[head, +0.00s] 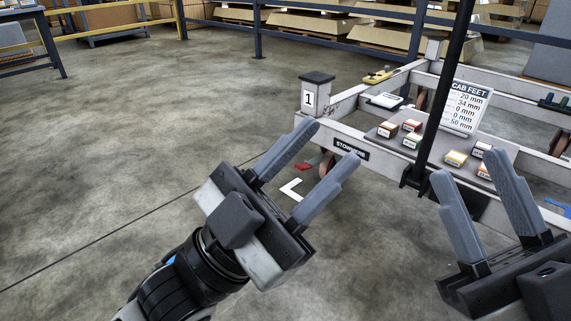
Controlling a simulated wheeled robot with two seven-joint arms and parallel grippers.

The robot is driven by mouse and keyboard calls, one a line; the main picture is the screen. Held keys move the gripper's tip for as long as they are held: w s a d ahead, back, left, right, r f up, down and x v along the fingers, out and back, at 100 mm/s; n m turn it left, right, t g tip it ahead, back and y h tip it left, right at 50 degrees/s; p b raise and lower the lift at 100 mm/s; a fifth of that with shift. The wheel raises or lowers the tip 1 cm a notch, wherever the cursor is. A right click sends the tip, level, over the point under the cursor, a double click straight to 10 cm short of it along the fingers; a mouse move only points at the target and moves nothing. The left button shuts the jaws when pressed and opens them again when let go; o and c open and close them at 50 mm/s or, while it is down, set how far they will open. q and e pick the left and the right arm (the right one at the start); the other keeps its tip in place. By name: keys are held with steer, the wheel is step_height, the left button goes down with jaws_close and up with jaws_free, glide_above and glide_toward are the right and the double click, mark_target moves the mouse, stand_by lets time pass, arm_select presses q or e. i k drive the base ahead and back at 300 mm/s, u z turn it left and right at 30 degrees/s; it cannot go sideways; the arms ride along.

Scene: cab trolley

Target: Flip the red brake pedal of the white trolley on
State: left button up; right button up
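The white trolley (397,160) stands at the right of the head view, with a dark-capped corner post marked 1. The red brake pedal (303,166) is a small red piece low by the trolley's near left wheel (326,166). It shows in the gap between my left gripper's fingers, and its exact tilt is too small to tell. My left gripper (328,146) is open and empty, and in the picture its fingers frame the pedal. I cannot tell how far above the pedal it is. My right gripper (468,166) is open and empty in front of the trolley's near side.
A dark upright pole (443,85) rises at the trolley's near side. Several small boxes (411,141) and a "CAB FEET" sign (466,106) are on the trolley. A white corner mark (291,190) is on the floor. The floor at left is clear; blue railings (257,30) stand behind.

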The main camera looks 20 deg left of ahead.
mark_target(302, 167)
steer(key=u, duration=0.9)
steer(key=k, duration=0.5)
steer(key=u, duration=0.55)
steer(key=i, duration=1.65)
steer(key=z, duration=1.6)
steer(key=i, duration=0.75)
steer(key=z, duration=0.5)
steer(key=i, duration=0.5)
steer(key=z, duration=0.1)
